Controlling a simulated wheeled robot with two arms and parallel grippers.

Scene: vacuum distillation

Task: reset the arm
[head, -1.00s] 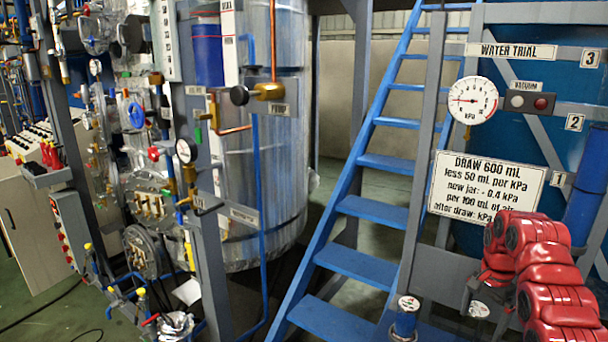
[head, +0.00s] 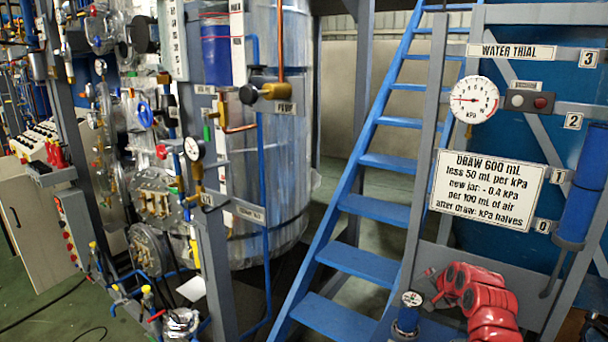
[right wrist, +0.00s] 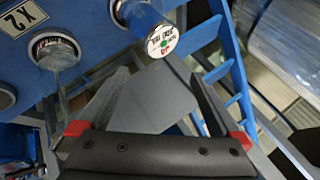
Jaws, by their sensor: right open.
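My red right arm (head: 485,300) is low at the right of the head view, in front of a grey panel; its gripper is hard to make out there. In the right wrist view my right gripper (right wrist: 158,78) is open, its two grey fingers spread with nothing held between them. A blue cylinder with a round white labelled end (right wrist: 163,38) shows beyond the fingers. My left gripper is in neither view.
A blue stair (head: 362,207) stands left of the arm. A white "DRAW 600 mL" sign (head: 488,198), a round kPa gauge (head: 474,99) and a blue cylinder (head: 583,195) are on the right frame. A short blue cylinder (head: 407,319) stands left of the arm.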

